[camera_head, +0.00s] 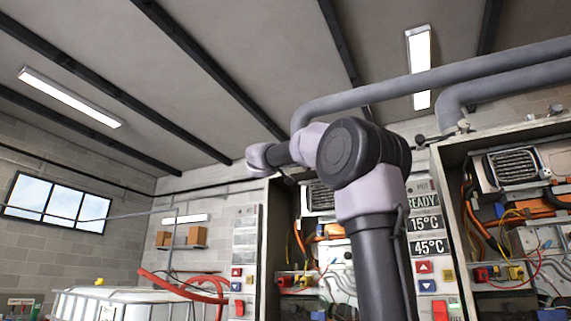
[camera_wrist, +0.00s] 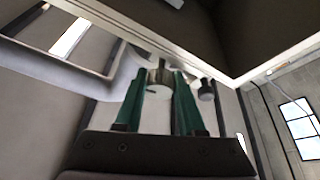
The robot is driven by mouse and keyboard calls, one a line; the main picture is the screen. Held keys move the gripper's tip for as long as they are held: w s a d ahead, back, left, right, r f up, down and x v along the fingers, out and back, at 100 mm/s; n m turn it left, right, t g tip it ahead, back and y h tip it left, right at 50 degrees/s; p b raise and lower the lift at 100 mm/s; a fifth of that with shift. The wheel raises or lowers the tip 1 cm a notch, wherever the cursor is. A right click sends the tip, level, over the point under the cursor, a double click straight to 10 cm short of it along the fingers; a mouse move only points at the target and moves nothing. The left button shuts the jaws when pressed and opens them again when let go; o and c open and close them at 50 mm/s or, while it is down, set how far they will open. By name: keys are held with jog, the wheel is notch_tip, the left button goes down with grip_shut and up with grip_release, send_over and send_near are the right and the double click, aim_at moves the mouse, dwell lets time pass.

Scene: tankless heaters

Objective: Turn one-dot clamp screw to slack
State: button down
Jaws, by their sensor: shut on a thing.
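In the wrist view, my gripper (camera_wrist: 160,76) has two green fingers that converge on a small clamp screw (camera_wrist: 158,91) with a pale round end and a metallic part above it. The fingers are shut on it from both sides. A small dark mark shows on the pale end, but I cannot tell whether it is a single dot. A second, dark-ended knob (camera_wrist: 206,90) stands just right of the right finger, apart from it. In the head view, my own arm hides the gripper and the held screw.
An open heater cabinet (camera_head: 268,250) stands behind my arm, with another cabinet (camera_head: 449,220) at right. Thick grey pipes (camera_head: 400,92) run above them. A display panel (camera_head: 424,222) reads READY, 15°C and 45°C. A white tank (camera_head: 120,305) and red hoses (camera_head: 185,285) are at lower left.

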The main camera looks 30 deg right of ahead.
jog(key=shift+n+t+y, duration=0.3)
jog(key=shift+n+y, duration=0.2)
jog(key=shift+n, duration=0.3)
jog(key=c, duration=0.5)
grip_release()
